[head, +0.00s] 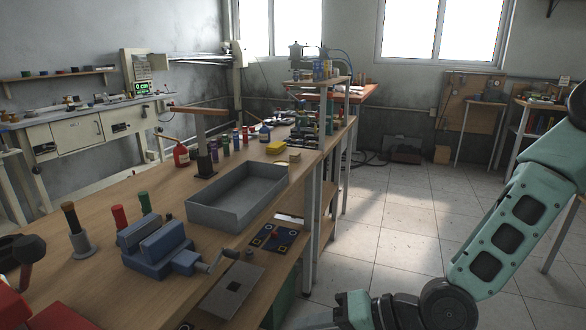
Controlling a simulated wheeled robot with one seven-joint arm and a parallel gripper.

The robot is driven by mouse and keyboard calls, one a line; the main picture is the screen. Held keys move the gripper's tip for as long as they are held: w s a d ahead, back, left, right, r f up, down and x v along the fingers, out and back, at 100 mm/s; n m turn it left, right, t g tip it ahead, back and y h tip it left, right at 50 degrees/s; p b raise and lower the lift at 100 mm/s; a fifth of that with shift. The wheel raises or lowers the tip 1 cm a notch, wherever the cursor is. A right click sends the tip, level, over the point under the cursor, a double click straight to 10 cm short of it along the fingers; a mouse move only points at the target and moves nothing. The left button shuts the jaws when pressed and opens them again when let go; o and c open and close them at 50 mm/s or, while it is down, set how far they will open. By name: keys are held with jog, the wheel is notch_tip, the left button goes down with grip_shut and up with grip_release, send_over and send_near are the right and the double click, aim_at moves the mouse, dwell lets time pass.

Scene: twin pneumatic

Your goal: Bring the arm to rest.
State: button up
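My arm (507,222) is the teal jointed arm on the right of the head view. It comes down from the right edge to a dark round joint near the bottom edge. The part beyond that joint runs left along the bottom edge, in front of the bench, and is cut off by the frame. My gripper's fingertips are not visible, so I cannot see whether it holds anything. No part of my arm visibly touches the bench.
The long wooden workbench (118,193) fills the left. It carries a grey tray (225,209), a blue vise (158,246), a grey plate (232,291), a dark blue plate (272,238), and several bottles and handles. The tiled floor (391,236) between bench and arm is clear.

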jog(key=s+d+r+n+g+h, duration=0.2)
jog(key=s+d+r+n+h, duration=0.2)
jog(key=s+d+n+h, duration=0.55)
jog(key=s+r+m+h+p, duration=0.1)
jog(key=s+r+p, duration=0.1)
jog(key=r+p, duration=0.5)
jog(key=s+r+h+p, duration=0.1)
jog(key=s+r+p, duration=0.1)
jog(key=r+p, duration=0.5)
notch_tip(320, 180, up, 6)
jog(key=shift+s+d+f+m+g, duration=0.1)
jog(key=shift+s+d+m+g, duration=0.1)
jog(key=shift+m+g, duration=0.15)
